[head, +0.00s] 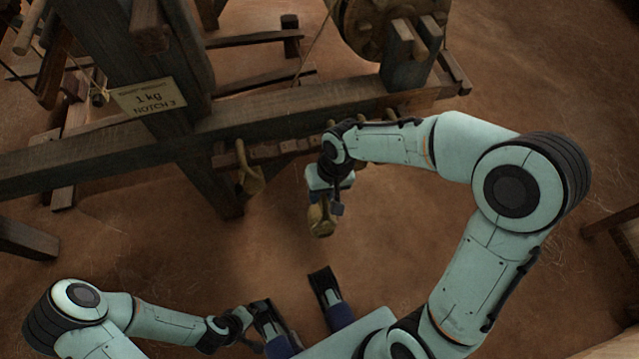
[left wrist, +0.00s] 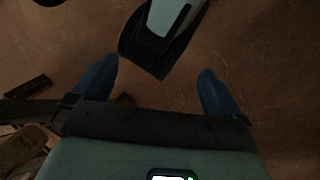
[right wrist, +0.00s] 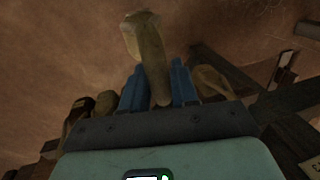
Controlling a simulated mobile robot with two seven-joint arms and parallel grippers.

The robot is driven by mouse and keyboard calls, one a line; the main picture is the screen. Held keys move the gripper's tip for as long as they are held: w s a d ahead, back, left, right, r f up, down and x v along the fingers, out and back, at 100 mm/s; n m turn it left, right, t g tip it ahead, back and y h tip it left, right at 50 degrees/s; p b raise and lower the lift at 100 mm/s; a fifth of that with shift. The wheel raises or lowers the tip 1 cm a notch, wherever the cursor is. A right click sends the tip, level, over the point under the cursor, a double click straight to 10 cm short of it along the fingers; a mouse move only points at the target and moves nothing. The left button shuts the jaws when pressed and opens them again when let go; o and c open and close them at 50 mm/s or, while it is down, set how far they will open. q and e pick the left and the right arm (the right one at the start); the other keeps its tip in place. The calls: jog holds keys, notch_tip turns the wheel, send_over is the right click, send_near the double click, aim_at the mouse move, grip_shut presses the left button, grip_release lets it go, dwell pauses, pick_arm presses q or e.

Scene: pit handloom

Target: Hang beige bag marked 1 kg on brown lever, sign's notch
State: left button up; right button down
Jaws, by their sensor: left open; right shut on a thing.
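The beige bag (head: 321,220) is in my right gripper (head: 325,193), below and in front of the brown lever (head: 275,151). In the right wrist view the bag (right wrist: 149,48) stands out between the two blue fingers; no mark on it is readable. It is apart from the lever. The sign (head: 148,97) on the dark post appears to read 1 kg, notch 3. The lever's notches are too small to make out, and my arm covers its right part. My left gripper (left wrist: 156,68) is open and empty, low at the front left, away from the loom.
Another beige bag (head: 248,178) hangs at the lever's left end. More bags (right wrist: 210,80) show beside my right fingers. The long loom beam (head: 290,117) and a dark post stand behind. A round wooden drum (head: 385,22) is at the back. The earth floor in front is clear.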

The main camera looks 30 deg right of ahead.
aim_at(328, 215)
jog(key=shift+s+a+r+p, duration=0.15)
jog(key=shift+s+a+r, duration=0.1)
jog(key=shift+s, duration=0.7)
jog(key=shift+s+a+r+p, duration=0.1)
jog(key=shift+s+a+r, duration=0.1)
jog(key=shift+s, duration=0.75)
jog(key=shift+s+a+r+p, duration=0.15)
jog(key=shift+s+a, duration=0.1)
jog(key=shift+s, duration=0.7)
